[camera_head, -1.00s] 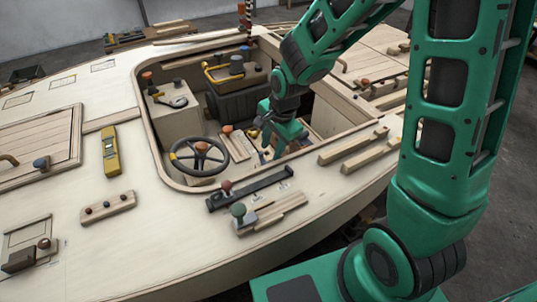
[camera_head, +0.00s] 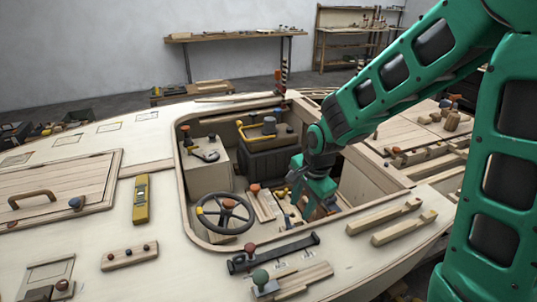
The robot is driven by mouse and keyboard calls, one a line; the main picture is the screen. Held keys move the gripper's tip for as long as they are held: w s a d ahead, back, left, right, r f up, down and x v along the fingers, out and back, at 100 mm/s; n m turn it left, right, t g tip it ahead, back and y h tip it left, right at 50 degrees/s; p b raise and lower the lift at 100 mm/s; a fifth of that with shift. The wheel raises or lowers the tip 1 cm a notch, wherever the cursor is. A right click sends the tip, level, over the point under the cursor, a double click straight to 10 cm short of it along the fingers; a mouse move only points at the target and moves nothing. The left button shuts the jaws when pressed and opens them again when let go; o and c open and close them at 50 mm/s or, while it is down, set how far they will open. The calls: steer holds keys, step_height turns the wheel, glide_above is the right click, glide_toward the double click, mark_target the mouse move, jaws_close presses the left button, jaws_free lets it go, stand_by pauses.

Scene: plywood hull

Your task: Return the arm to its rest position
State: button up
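My green arm reaches in from the right over the plywood hull (camera_head: 190,265). My gripper (camera_head: 304,212) hangs down inside the cockpit opening, to the right of the black steering wheel (camera_head: 225,213). Its fingers point down towards small items on the cockpit floor. The fingertips are small and partly mixed with the clutter, so I cannot tell whether they are apart or hold anything.
The cockpit's wooden rim (camera_head: 182,190) surrounds the gripper. A black box with a tool tray (camera_head: 268,155) stands behind it. Wooden strips (camera_head: 400,222) lie on the deck to the right. A yellow level (camera_head: 141,200) lies at left. Workbenches (camera_head: 235,35) stand far back.

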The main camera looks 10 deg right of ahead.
steer(key=s+d+r+n+h, duration=0.15)
steer(key=s+d+r, duration=0.35)
steer(key=d, duration=0.5)
steer(key=s+d+r+n, duration=0.1)
steer(key=s+d+r, duration=0.1)
steer(key=s, duration=0.5)
steer(key=s+d+r+n+g, duration=0.1)
steer(key=s+d+r+n, duration=0.1)
steer(key=s+d, duration=0.3)
steer(key=s+d+r+n+g, duration=0.1)
steer(key=s+d+n, duration=0.1)
steer(key=s, duration=0.6)
steer(key=shift+s+d+r+y, duration=0.3)
steer(key=shift+d+r+y, duration=0.1)
steer(key=shift+d, duration=0.5)
steer(key=shift+n, duration=0.25)
